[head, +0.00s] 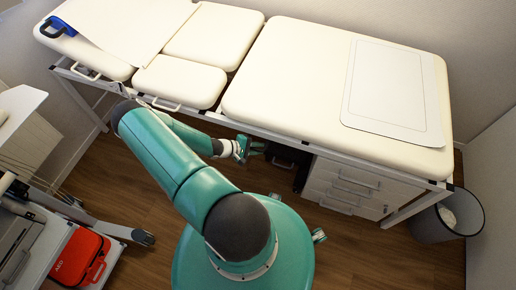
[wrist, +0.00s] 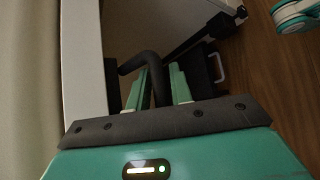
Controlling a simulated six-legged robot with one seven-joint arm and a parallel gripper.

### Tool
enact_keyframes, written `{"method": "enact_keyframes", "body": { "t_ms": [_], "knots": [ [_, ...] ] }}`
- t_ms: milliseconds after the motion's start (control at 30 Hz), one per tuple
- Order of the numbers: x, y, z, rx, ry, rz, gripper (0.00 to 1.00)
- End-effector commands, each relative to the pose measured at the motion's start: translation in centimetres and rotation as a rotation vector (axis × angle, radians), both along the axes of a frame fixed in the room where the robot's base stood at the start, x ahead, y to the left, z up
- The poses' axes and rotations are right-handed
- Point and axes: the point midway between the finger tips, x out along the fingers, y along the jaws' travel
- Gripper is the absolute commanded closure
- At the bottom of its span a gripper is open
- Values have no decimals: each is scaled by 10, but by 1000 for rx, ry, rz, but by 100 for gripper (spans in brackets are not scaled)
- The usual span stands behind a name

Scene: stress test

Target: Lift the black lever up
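The black lever (wrist: 150,62) is a curved dark bar under the treatment table, seen in the wrist view. One end bends down between the two teal fingers of my gripper (wrist: 160,88). The fingers stand apart, one on each side of the bar; whether they press on it is not clear. In the head view my gripper (head: 246,149) is small, just below the table's front edge and left of the white drawers. The lever cannot be made out there.
The cream padded table (head: 290,75) overhangs close to my gripper. White drawers (head: 345,185) stand under it to the right, with a grey bin (head: 432,222) beyond. A red AED case (head: 82,258) lies on a cart at the left. The wooden floor at front right is clear.

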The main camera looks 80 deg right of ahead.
Motion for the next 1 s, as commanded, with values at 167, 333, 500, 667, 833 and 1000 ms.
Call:
{"method": "enact_keyframes", "body": {
  "t_ms": [167, 333, 500, 667, 833, 1000],
  "knots": [
    [12, 7, 7, -2, -2, 0, 78],
    [38, 22, 22, -1, -4, 3, 78],
    [66, 41, 40, -1, -3, 3, 78],
    [90, 55, 53, 0, -3, 3, 78],
    [102, 64, 61, 1, -2, 1, 78],
    [104, 66, 63, 0, 0, 0, 78]
  ]
}}
